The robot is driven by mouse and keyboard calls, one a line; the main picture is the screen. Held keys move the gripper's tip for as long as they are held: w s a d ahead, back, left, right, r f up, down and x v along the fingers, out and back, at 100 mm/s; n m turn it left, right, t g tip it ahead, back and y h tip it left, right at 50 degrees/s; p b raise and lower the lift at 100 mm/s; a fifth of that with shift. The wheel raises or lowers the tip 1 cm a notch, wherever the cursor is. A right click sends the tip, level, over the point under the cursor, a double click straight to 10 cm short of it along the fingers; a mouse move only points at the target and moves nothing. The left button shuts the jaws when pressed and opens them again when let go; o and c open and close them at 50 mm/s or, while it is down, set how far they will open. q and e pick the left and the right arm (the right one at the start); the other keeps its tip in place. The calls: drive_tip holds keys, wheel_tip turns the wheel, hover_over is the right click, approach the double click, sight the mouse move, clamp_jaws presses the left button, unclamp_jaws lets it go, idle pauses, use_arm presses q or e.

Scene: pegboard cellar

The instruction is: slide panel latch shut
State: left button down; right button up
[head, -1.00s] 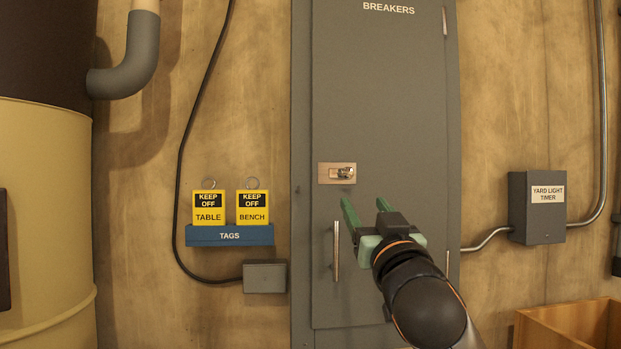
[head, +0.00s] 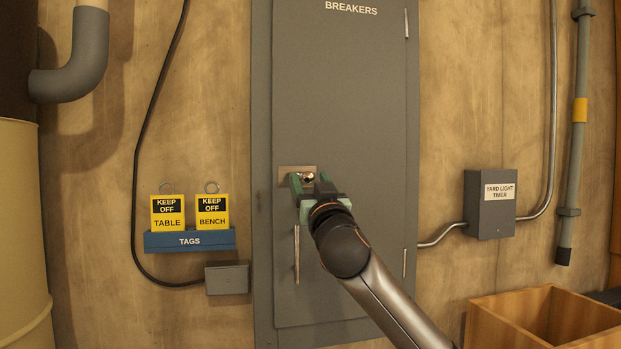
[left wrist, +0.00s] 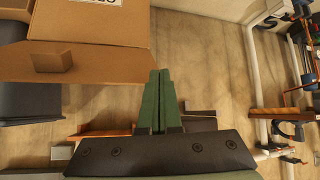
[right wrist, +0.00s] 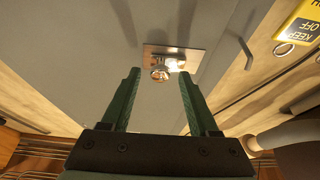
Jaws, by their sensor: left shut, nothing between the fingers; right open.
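The panel latch (right wrist: 160,73) is a small shiny metal piece on a metal plate (head: 285,172), on the left side of the grey breaker panel door (head: 345,110). My right gripper (head: 308,180) is at the latch in the head view and hides part of it. In the right wrist view my right gripper (right wrist: 158,95) is open, with the latch just beyond and between its green fingertips; I cannot tell whether they touch. The door lies flush in its frame. My left gripper (left wrist: 157,75) is shut and empty, away from the panel, seen only in the left wrist view.
A vertical door handle (head: 297,255) is just below the latch. Two yellow tags (head: 168,212) hang on a blue rack (head: 190,241) at left. A grey timer box (head: 489,204) and a wooden crate (head: 505,325) are at right. A cardboard box (left wrist: 95,45) is near my left gripper.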

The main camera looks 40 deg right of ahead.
clamp_jaws()
idle(0.5)
idle(0.9)
